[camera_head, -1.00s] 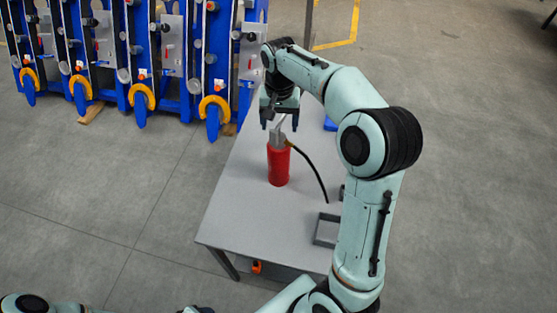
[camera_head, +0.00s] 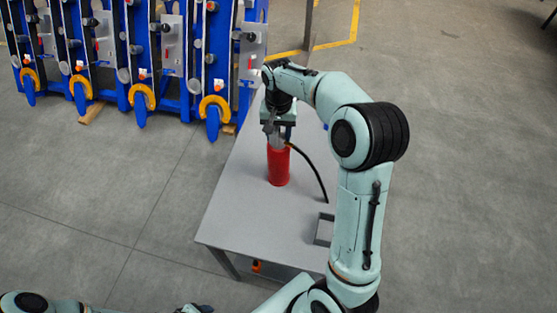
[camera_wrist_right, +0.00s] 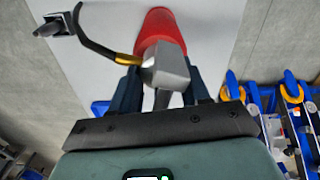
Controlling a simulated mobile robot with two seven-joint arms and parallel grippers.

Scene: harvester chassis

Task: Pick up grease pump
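The grease pump (camera_head: 278,167) stands upright on the grey table, with a red cylindrical body, a grey metal head and a black hose curving to the right. My right gripper (camera_head: 278,138) points down at the pump's head from above. In the right wrist view the grey pump head (camera_wrist_right: 167,72) lies between the two dark blue fingers of the gripper (camera_wrist_right: 163,88), which are spread apart. The gripper partly hides the head and handle in the head view. My left gripper is outside the views; only part of its arm shows at the bottom left.
The grey table (camera_head: 235,220) has free room left of and in front of the pump. Blue racks (camera_head: 150,60) with orange hooks stand behind to the left.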

